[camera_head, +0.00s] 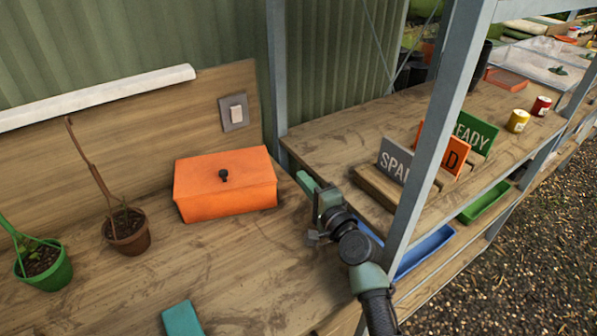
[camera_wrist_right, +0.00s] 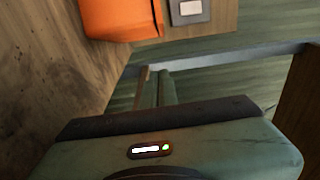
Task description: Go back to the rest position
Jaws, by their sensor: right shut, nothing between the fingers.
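My right gripper (camera_head: 307,182) is over the gap between the wooden bench (camera_head: 250,265) and the shelf unit, just right of an orange box. It is shut and empty, apart from the box. In the right wrist view the closed fingers (camera_wrist_right: 158,88) point away from the camera with nothing held. My left gripper is not in view.
The orange lidded box (camera_head: 225,185) stands on the bench, with two potted plants (camera_head: 128,232) left of it. A grey shelf post (camera_head: 430,150) rises right of my arm. Sign blocks (camera_head: 395,163) stand on the shelf. A teal object (camera_head: 182,318) shows at the bottom edge.

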